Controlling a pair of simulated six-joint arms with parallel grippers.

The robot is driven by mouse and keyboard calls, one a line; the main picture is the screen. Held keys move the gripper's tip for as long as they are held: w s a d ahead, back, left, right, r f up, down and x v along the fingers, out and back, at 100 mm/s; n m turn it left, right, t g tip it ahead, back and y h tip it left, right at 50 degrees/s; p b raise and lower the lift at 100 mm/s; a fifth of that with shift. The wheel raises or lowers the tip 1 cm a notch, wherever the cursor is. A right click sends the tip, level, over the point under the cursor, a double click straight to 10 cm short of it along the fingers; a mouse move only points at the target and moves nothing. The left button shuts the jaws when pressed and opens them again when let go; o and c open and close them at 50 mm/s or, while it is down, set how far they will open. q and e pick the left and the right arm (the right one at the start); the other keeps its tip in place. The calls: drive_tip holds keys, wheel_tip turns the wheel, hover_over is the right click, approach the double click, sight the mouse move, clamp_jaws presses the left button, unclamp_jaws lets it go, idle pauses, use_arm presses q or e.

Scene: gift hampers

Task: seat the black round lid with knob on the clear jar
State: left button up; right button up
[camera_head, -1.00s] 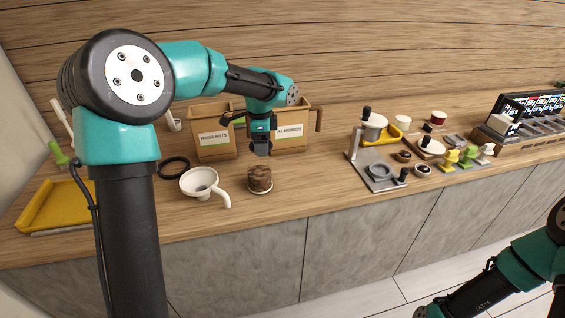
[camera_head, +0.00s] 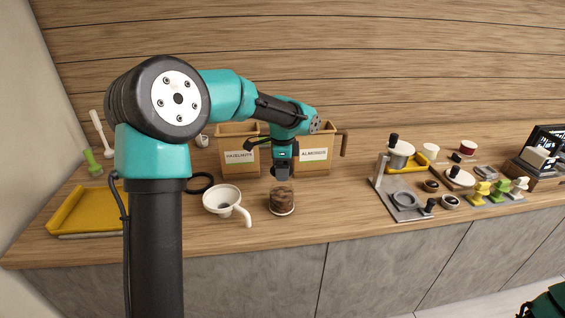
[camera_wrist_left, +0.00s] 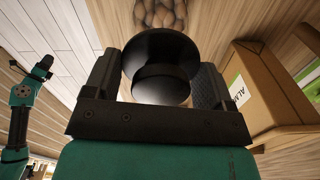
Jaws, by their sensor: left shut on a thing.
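The clear jar (camera_head: 282,204), filled with brown nuts, stands upright near the counter's front edge. My left gripper (camera_head: 282,172) is over the jar, pointing down. In the left wrist view its fingers are shut on the knob of the black round lid (camera_wrist_left: 158,48). The nut-filled jar (camera_wrist_left: 160,14) shows past the lid's far edge, partly hidden by it. The lid is close above the jar; I cannot tell whether they touch. My right gripper (camera_wrist_left: 42,68) seems to show small and dark at the left of that view, its jaws unclear.
A white funnel (camera_head: 222,199) stands just left of the jar. Bins labelled hazelnuts (camera_head: 238,157) and almonds (camera_head: 313,155) stand behind. A black ring (camera_head: 199,183) and yellow tray (camera_head: 88,210) lie left. A grey stand (camera_head: 405,205) is at right, with clear counter between.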

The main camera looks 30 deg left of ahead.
use_arm(q)
drive_tip(key=shift+f, duration=1.6)
drive_tip(key=shift+f, duration=0.6)
idle(1.3)
drive_tip(key=o, duration=0.8)
drive_tip(key=shift+o, duration=0.2)
wheel_tip(320, 180, up, 17)
drive_tip(key=shift+r, duration=0.2)
idle(0.5)
